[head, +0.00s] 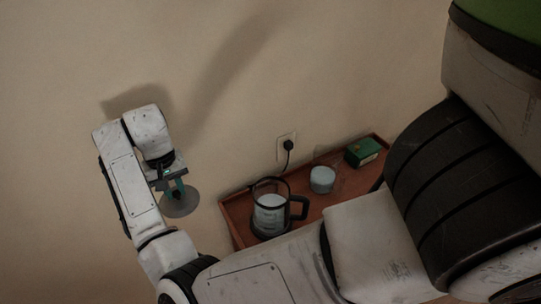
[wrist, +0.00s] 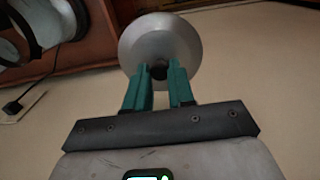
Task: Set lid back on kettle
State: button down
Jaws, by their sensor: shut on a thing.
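The lid (head: 181,204) is a grey metal disc with a dark knob. My gripper (head: 177,188) is shut on its knob and holds it in the air left of the shelf. In the wrist view the lid (wrist: 160,42) shows beyond the green fingers of my gripper (wrist: 160,72), with the knob between them. The kettle (head: 270,208) stands on the left part of the shelf, its top uncovered, with a dark rim and a dark handle to the right. Part of the kettle (wrist: 45,22) also shows at the upper left of the wrist view.
The reddish-brown shelf (head: 318,207) is against the beige wall (head: 230,100). A clear container with pale contents (head: 322,180) and a green box (head: 362,151) stand right of the kettle. A black plug (head: 288,145) sits in the wall socket above. My arm hides the shelf's front.

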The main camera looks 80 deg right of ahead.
jog(key=s+d+r+m+p, duration=0.2)
jog(key=s+d+r+m, duration=0.4)
jog(key=s+d+m, duration=0.4)
jog(key=s+m+p, duration=0.2)
jog(key=s+m, duration=0.4)
jog(key=s, duration=0.8)
jog(key=shift+m, duration=0.3)
notch_tip(320, 180, down, 6)
jog(key=b, duration=0.4)
jog(key=shift+d+r+b, duration=0.1)
jog(key=shift+r+b, duration=0.15)
jog(key=shift+b, duration=0.15)
jog(key=shift+w+f, duration=0.15)
jog(key=shift+f, duration=0.05)
jog(key=shift+f+b, duration=0.5)
jog(key=shift+f, duration=0.55)
